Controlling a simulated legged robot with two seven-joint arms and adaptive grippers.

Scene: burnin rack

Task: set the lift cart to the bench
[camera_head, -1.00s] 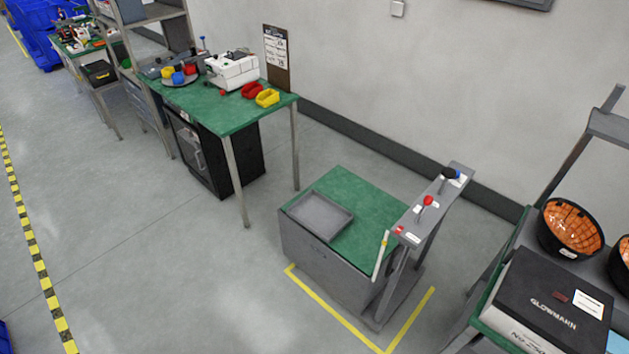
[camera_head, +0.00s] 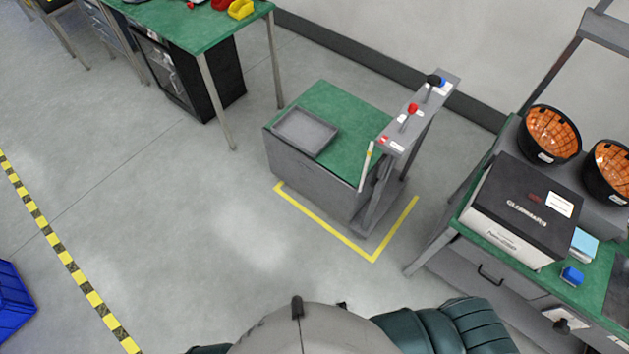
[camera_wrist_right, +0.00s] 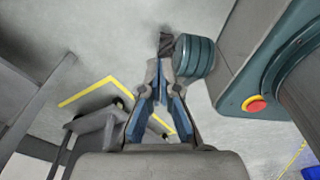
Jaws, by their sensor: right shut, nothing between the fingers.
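The lift cart (camera_head: 312,172) stands on the floor inside a yellow corner marking, with a green top and a shallow grey tray (camera_head: 306,131) on it. Its grey upright post carries a panel (camera_head: 420,112) with a red-knobbed lever (camera_head: 412,108) and a black-knobbed lever (camera_head: 433,80). A pale handle (camera_head: 365,166) stands at the near side of the post. The green-topped bench (camera_head: 200,30) is behind and left of the cart, with a floor gap between. My right gripper (camera_wrist_right: 164,48) is shut and empty in the right wrist view, above the floor. My left gripper is in neither view.
At the right a green-topped table (camera_head: 455,225) carries a black-lidded box (camera_head: 530,205) and black bowls with orange insides (camera_head: 553,135). A black cabinet (camera_head: 185,75) is under the bench. A blue bin (camera_head: 12,300) is at the lower left. Floor before the cart is clear.

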